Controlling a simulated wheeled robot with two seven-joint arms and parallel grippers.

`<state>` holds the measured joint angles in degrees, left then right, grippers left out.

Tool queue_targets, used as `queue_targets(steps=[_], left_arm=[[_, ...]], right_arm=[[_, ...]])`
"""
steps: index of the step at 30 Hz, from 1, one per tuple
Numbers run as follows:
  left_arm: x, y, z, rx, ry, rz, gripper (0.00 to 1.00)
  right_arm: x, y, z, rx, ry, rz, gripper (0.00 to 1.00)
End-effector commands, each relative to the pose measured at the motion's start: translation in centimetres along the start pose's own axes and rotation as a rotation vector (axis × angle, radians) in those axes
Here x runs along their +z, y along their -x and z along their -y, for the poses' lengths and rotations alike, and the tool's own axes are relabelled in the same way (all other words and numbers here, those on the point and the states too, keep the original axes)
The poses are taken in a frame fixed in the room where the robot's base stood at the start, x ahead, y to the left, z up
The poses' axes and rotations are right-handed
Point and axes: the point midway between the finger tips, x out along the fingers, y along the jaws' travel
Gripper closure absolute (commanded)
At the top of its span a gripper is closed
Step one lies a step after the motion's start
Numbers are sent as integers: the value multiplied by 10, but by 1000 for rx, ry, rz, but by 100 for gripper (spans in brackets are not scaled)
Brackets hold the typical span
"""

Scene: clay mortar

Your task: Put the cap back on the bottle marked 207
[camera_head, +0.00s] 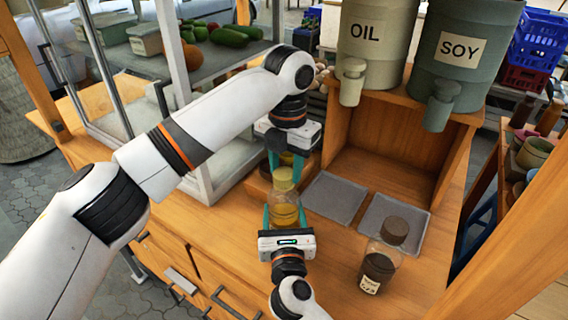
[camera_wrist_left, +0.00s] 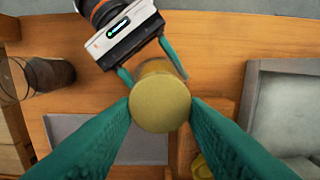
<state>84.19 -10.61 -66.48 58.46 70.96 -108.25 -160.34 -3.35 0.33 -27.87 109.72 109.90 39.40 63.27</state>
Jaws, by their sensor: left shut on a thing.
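A clear bottle with yellow contents (camera_head: 285,214) stands upright on the wooden counter. No number is readable on it. My right gripper (camera_head: 284,216) is shut around its body from the front, and its fingers also show in the left wrist view (camera_wrist_left: 150,66). My left gripper (camera_head: 286,160) points down above the bottle, shut on a round yellow cap (camera_wrist_left: 160,103). In the left wrist view the cap is between the fingertips and overlaps the bottle's top. The bottle's mouth is hidden, so I cannot tell whether the cap touches it.
Two grey trays (camera_head: 335,198) (camera_head: 408,222) lie on the counter. OIL (camera_head: 372,48) and SOY (camera_head: 459,70) dispensers stand on a wooden shelf behind. A glass case (camera_head: 218,168) is at left.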

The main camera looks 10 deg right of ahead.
Motion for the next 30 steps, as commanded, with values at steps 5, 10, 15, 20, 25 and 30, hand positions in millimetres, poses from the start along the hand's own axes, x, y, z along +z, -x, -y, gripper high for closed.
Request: queue_targets(steps=[5,10,15,20,25,30], left_arm=[[0,1,0,-3,-85,-3,81],[0,1,0,-3,-85,-3,81],[0,1,0,-3,-84,-3,44],[0,0,0,-2,-84,-2,39],[0,1,0,-2,-84,-2,39],[0,15,0,-2,-84,-4,39]], right_arm=[[1,0,0,1,0,2,100],[1,0,0,1,0,2,100],[1,0,0,1,0,2,100],[1,0,0,1,0,2,100],[1,0,0,1,0,2,100],[1,0,0,1,0,2,100]])
